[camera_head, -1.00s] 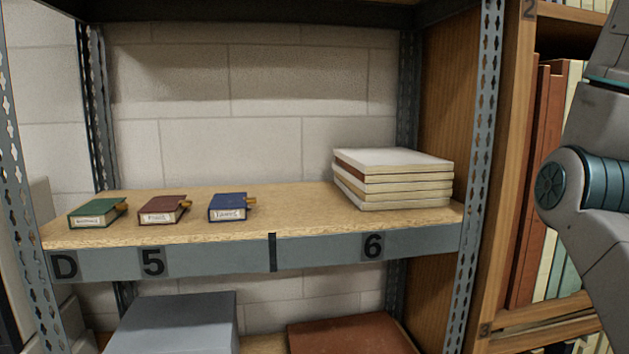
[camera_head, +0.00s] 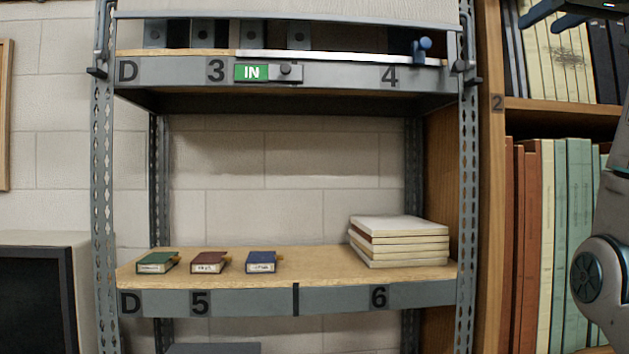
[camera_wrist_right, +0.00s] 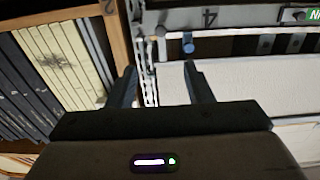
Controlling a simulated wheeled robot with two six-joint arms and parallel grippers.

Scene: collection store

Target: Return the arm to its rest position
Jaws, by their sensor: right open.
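My right gripper (camera_head: 545,18) shows at the top right edge of the head view, partly cut off, in front of the bookcase. In the right wrist view its two dark fingers (camera_wrist_right: 160,78) stand well apart with nothing between them. The grey link of my right arm runs down the right edge of the head view. My left gripper is in neither view.
A metal rack shelf (camera_head: 345,298) holds a green box (camera_head: 157,262), a red box (camera_head: 209,262), a blue box (camera_head: 262,261) and stacked books (camera_head: 398,242). The bookcase (camera_head: 492,200) stands close to my right arm.

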